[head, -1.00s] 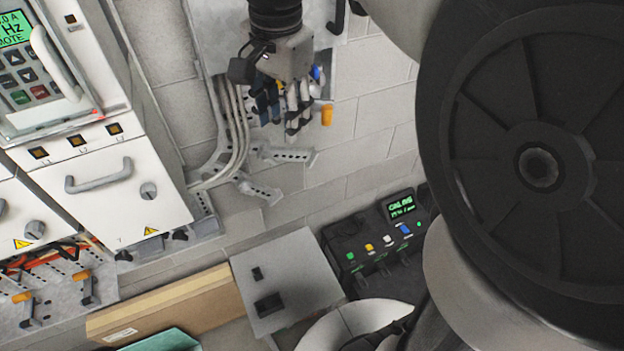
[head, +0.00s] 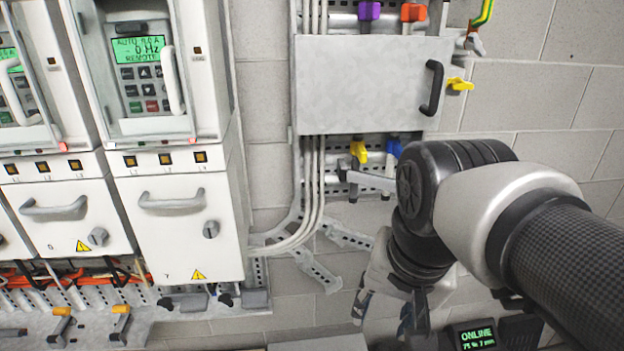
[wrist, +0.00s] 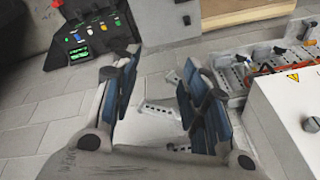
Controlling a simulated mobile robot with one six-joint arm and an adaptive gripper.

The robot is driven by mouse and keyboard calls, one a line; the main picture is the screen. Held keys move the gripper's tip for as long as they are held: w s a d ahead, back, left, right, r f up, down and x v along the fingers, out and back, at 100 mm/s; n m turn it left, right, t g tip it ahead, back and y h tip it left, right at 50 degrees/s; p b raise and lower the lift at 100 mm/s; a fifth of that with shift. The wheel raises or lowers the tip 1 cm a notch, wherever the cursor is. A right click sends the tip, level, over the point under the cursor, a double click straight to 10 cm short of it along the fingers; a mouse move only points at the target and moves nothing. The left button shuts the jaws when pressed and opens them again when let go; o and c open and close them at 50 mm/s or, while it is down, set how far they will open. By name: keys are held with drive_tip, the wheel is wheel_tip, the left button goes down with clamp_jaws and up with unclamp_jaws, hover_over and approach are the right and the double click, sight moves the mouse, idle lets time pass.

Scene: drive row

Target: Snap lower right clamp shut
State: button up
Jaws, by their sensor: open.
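A grey wall panel has a yellow clamp (head: 358,151) and a blue clamp (head: 394,148) along its lower edge. The blue one is the lower right of these and is partly hidden by my arm. A grey lever (head: 370,185) sticks out below them, its right end passing behind my arm. My gripper (head: 385,318) hangs below and right of the clamps, fingers down, apart from them. In the wrist view my gripper (wrist: 160,68) is open and empty, with wall and grey slotted brackets (wrist: 158,110) between the fingers. No wall-panel clamp is distinguishable there.
White drive cabinets (head: 185,215) stand on the left. Grey cables (head: 318,190) run down from the panel (head: 350,85), which has a black handle (head: 432,88). A console (head: 476,337) with a green display is below; it also shows in the wrist view (wrist: 85,45).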

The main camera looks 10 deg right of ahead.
drive_tip(key=shift+n+t, duration=0.3)
drive_tip(key=shift+n, duration=0.6)
drive_tip(key=s+f+b, duration=0.1)
drive_tip(key=f, duration=0.1)
drive_tip(key=s+f+b, duration=0.1)
drive_tip(key=s, duration=0.1)
drive_tip(key=shift+s+d+f, duration=0.1)
drive_tip(key=shift+d+f, duration=0.05)
drive_tip(key=shift+f, duration=0.25)
drive_tip(key=shift+c, duration=0.3)
